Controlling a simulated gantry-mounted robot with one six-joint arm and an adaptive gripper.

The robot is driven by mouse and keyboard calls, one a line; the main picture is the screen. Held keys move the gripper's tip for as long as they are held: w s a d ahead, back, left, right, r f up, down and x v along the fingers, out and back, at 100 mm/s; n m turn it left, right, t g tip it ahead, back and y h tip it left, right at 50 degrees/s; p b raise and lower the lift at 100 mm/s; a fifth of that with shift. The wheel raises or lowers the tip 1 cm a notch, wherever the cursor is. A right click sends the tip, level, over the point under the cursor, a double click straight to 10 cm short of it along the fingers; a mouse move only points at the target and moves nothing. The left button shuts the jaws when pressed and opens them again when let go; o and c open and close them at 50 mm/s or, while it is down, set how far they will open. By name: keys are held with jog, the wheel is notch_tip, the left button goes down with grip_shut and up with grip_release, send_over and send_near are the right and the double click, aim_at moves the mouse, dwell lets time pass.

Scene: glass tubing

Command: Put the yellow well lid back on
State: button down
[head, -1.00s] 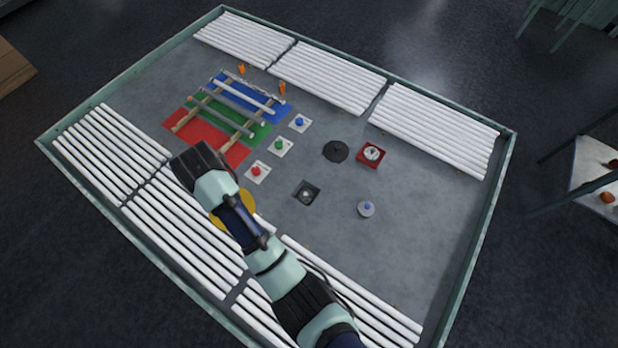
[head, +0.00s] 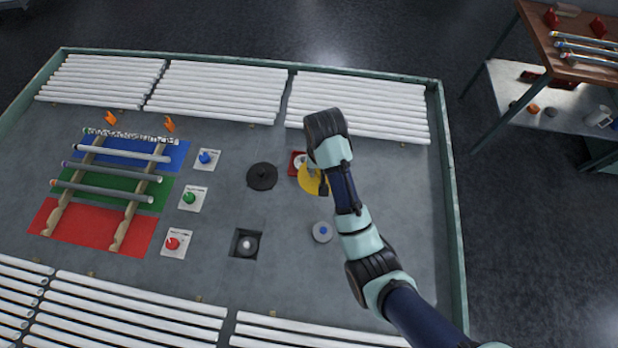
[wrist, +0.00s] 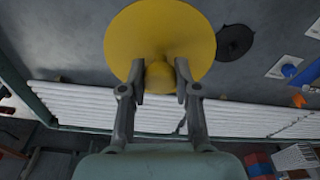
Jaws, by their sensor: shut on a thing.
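The yellow lid (head: 309,182) is a round disc with a knob (wrist: 160,76). My gripper (wrist: 160,85) is shut on this knob in the wrist view, one finger on each side. In the head view the lid is partly hidden by my arm. It overlaps a red square fixture (head: 295,160) with a pale round centre, which is partly covered. I cannot tell how high the lid is above the table. A dark square well (head: 236,253) with a pale round thing inside lies open, further left and nearer.
A black disc (head: 262,176) lies left of the lid. A grey disc with a blue knob (head: 322,232) lies nearer, beside my arm. White tubes (head: 360,108) line the table edges.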

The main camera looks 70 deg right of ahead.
jog(key=shift+s+d+f, duration=0.2)
jog(key=shift+s+d, duration=0.15)
notch_tip(320, 180, down, 20)
jog(key=b, duration=0.4)
jog(key=shift+a+b, duration=0.1)
jog(key=shift+b, duration=0.25)
jog(key=shift+f, duration=0.1)
jog(key=c, duration=0.8)
grip_release()
jog(key=shift+c, duration=0.2)
notch_tip(320, 180, up, 12)
jog(key=a+p, duration=0.1)
jog(key=p, duration=0.2)
jog(key=shift+s+a, duration=0.2)
